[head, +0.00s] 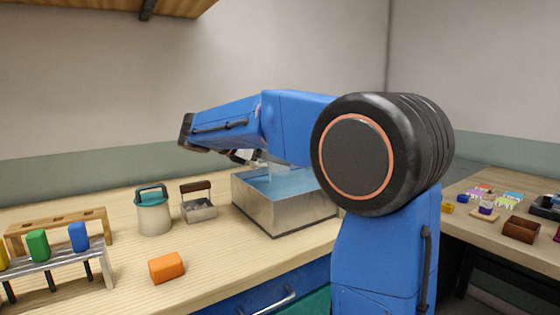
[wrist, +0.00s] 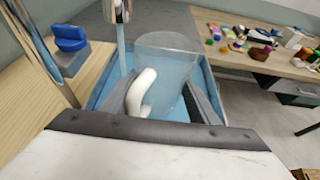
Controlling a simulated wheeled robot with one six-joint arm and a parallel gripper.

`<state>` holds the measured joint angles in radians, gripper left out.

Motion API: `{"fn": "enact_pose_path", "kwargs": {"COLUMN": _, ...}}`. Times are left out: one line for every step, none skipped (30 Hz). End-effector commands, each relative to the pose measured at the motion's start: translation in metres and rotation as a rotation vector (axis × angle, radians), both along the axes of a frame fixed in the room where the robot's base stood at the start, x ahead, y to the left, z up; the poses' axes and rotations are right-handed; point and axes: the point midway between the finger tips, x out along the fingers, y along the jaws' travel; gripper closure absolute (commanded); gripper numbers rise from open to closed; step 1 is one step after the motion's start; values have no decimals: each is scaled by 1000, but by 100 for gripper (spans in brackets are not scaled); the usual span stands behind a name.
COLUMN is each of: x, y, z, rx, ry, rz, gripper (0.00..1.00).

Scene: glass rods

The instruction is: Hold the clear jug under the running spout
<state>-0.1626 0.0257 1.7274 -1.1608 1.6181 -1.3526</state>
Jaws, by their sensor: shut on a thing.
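The clear jug (wrist: 172,62) is in the wrist view, over the blue inside of the metal basin (head: 282,218). Its white curved handle (wrist: 140,92) lies between the fingers of my gripper (wrist: 160,88), which is shut on it. A shiny metal spout (wrist: 117,10) shows at the top of the wrist view, with a pale stream (wrist: 123,52) running down from it. In this view the stream passes just left of the jug's rim. In the head view my arm hides most of the jug and the spout.
Left of the basin stand a small metal caddy (head: 199,209) and a teal-lidded canister (head: 154,214). An orange block (head: 166,267) lies in front. A rack (head: 60,262) with coloured blocks is at far left. A second table (head: 475,222) at right holds several small things.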

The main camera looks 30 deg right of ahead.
Motion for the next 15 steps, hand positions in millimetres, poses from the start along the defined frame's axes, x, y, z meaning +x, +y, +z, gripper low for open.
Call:
{"fn": "enact_pose_path", "kwargs": {"x": 6, "y": 0, "z": -1, "rx": 0, "ry": 1, "rz": -1, "gripper": 74}}
{"fn": "enact_pose_path", "kwargs": {"x": 8, "y": 0, "z": 0, "rx": 0, "ry": 1, "rz": -1, "gripper": 74}}
{"fn": "enact_pose_path", "kwargs": {"x": 12, "y": 0, "z": 0, "rx": 0, "ry": 0, "rz": 0, "gripper": 74}}
{"fn": "enact_pose_path", "kwargs": {"x": 15, "y": 0, "z": 0, "rx": 0, "ry": 0, "rz": 0, "gripper": 74}}
{"fn": "enact_pose_path", "kwargs": {"x": 18, "y": 0, "z": 0, "rx": 0, "ry": 0, "rz": 0, "gripper": 74}}
{"fn": "enact_pose_path", "kwargs": {"x": 22, "y": 1, "z": 0, "rx": 0, "ry": 1, "rz": -1, "gripper": 74}}
{"fn": "enact_pose_path", "kwargs": {"x": 25, "y": 1, "z": -1, "rx": 0, "ry": 1, "rz": -1, "gripper": 74}}
{"fn": "enact_pose_path", "kwargs": {"x": 28, "y": 1, "z": 0, "rx": 0, "ry": 1, "rz": -1, "gripper": 74}}
{"fn": "enact_pose_path", "kwargs": {"x": 31, "y": 1, "z": 0, "rx": 0, "ry": 0, "rz": 0, "gripper": 74}}
{"fn": "enact_pose_path", "kwargs": {"x": 34, "y": 1, "z": 0, "rx": 0, "ry": 0, "rz": 0, "gripper": 74}}
{"fn": "enact_pose_path", "kwargs": {"x": 36, "y": 1, "z": 0, "rx": 0, "ry": 0, "rz": -1, "gripper": 74}}
{"fn": "enact_pose_path", "kwargs": {"x": 39, "y": 1, "z": 0, "rx": 0, "ry": 1, "rz": -1, "gripper": 74}}
{"fn": "enact_pose_path", "kwargs": {"x": 42, "y": 1, "z": 0, "rx": 0, "ry": 0, "rz": -1, "gripper": 74}}
{"fn": "enact_pose_path", "kwargs": {"x": 44, "y": 1, "z": 0, "rx": 0, "ry": 0, "rz": 0, "gripper": 74}}
{"fn": "enact_pose_path", "kwargs": {"x": 46, "y": 2, "z": 0, "rx": 0, "ry": -1, "rz": 0, "gripper": 74}}
